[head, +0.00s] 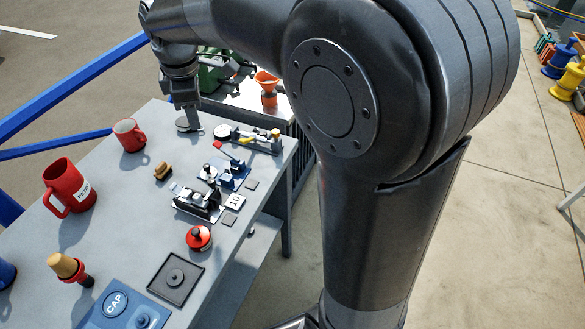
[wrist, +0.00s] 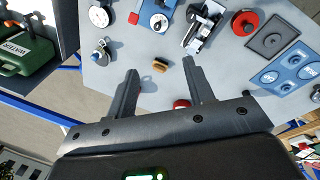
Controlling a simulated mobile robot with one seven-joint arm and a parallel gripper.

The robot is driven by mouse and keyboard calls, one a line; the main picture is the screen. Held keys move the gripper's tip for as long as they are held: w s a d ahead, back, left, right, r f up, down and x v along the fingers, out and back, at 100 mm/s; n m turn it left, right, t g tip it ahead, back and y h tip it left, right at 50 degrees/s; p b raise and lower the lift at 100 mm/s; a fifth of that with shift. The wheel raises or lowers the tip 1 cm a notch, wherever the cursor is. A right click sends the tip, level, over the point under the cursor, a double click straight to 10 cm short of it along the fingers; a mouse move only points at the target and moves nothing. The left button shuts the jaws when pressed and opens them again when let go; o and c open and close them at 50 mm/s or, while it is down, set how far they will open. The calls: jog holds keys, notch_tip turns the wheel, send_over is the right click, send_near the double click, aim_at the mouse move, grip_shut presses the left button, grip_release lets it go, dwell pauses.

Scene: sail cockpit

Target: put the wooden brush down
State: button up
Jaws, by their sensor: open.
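The wooden brush (head: 162,171) is a small tan and brown block lying on the grey worktable (head: 120,226). In the wrist view the brush (wrist: 160,65) appears between the two spread fingers and lower than them, with nothing gripping it. My gripper (head: 189,122) is over the far end of the table in the head view, apart from the brush. Its fingers (wrist: 160,67) are wide apart and empty in the wrist view.
A red mug (head: 129,135) and a larger red mug (head: 70,187) stand left of the brush. A black clamp device (head: 199,203), a blue device (head: 231,173) and a red knob (head: 199,238) sit to its right. Bare tabletop surrounds the brush.

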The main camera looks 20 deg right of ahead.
jog(key=s+d+m+t, duration=0.1)
jog(key=s+d+m, duration=0.3)
jog(key=s, duration=0.3)
jog(key=s+d+m+t, duration=0.1)
jog(key=s+d+m, duration=0.4)
jog(key=s+m, duration=0.2)
jog(key=s+d+f+m+t, duration=0.1)
jog(key=s+d+m, duration=0.3)
jog(key=s, duration=0.5)
jog(key=shift+s+d+m, duration=0.15)
jog(key=shift+m, duration=0.55)
